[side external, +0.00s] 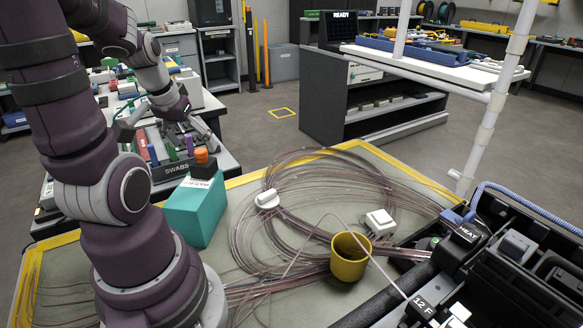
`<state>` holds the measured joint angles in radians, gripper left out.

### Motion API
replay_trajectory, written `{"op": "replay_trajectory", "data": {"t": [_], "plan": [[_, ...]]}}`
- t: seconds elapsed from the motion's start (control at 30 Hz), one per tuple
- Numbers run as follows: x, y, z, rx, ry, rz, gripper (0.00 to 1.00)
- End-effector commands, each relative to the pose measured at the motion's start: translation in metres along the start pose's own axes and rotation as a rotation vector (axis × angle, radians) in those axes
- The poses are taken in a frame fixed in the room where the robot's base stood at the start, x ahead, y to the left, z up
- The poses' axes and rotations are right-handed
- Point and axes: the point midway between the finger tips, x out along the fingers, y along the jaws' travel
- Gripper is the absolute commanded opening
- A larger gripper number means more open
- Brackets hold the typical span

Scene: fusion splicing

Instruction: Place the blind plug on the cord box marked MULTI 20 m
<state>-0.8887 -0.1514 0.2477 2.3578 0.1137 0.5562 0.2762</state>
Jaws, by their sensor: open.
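My gripper (166,128) is at the left, with its grey fingers spread apart above a tray marked SWABS (178,170). Small colored items stand upright in the tray beneath and between the fingers. I see nothing held, though the overlap makes the fingertips hard to read. A teal box (192,212) stands on the mat, right of my arm. Its top bears a white label too small to read surely, so I cannot confirm MULTI 20 m. A black block with an orange top (201,158) shows at its back edge. I cannot tell which item is the blind plug.
Coiled clear cords (290,200) spread over the yellow-edged mat. A yellow cup (350,257), a white block (380,222) and a white clip (267,199) sit among them. A white post (490,110) rises behind.

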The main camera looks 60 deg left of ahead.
Motion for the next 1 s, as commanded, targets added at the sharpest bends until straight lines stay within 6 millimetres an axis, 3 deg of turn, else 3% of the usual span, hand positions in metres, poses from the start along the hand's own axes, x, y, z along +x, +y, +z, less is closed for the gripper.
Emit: {"op": "replay_trajectory", "data": {"t": [0.2,0.37,0.47,0.53,0.6,0.7,0.83,1.0], "plan": [[-0.047,0.0,-0.002,0.002,0.008,-0.002,0.71],[-0.061,0.005,-0.001,0.017,0.005,0.008,0.71],[-0.064,0.04,0.001,0.134,0.018,0.063,0.71],[-0.068,0.077,0.009,0.268,0.034,0.126,0.71],[-0.074,0.112,0.023,0.402,0.052,0.191,0.71],[-0.083,0.147,0.05,0.572,0.074,0.271,0.71],[-0.09,0.167,0.073,0.693,0.092,0.329,0.71],[-0.091,0.17,0.077,0.712,0.092,0.338,0.71]]}}
